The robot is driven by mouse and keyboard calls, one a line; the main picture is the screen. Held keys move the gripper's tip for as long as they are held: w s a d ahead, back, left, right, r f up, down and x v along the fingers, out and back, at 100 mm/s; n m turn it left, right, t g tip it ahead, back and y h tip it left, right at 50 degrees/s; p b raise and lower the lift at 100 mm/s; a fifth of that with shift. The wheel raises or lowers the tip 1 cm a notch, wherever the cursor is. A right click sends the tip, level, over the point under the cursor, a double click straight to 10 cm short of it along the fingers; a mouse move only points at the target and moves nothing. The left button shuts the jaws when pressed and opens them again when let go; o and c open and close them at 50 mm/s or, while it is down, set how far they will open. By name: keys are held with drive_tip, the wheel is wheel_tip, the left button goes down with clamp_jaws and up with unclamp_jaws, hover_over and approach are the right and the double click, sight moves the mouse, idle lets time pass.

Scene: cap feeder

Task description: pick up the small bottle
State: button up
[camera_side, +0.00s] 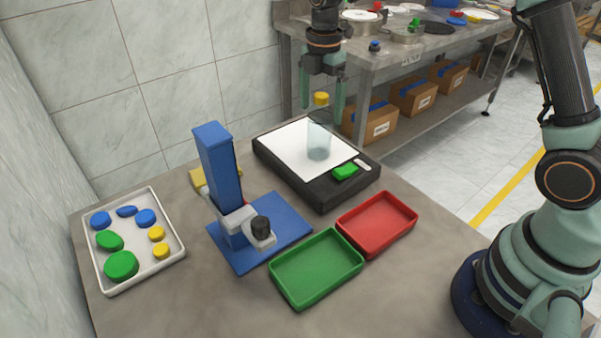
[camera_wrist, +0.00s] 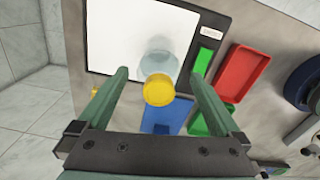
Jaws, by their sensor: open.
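The small bottle is a clear, see-through body (camera_side: 319,143) with a yellow cap (camera_side: 321,98). It stands upright on the white panel of a black-framed pad (camera_side: 321,197). My gripper (camera_side: 321,108) points down above the pad, open, with the yellow cap showing between its fingers. In the wrist view the yellow cap (camera_wrist: 158,90) shows between the two spread fingers of my gripper (camera_wrist: 158,74), with the clear body (camera_wrist: 156,62) beyond it. I cannot tell whether a finger touches the cap.
A blue press stand (camera_side: 218,165) is left of the pad. A green tray (camera_side: 318,292) and a red tray (camera_side: 376,248) lie in front. A white tray (camera_side: 180,255) with several coloured caps is far left. The pad has a green block (camera_side: 345,171) at its front right.

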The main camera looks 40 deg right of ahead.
sight(319, 120)
wheel_tip(319, 120, down, 4)
drive_tip(key=shift+f, duration=0.25)
drive_tip(key=c, duration=1.5)
clamp_jaws()
drive_tip(key=shift+r, duration=0.15)
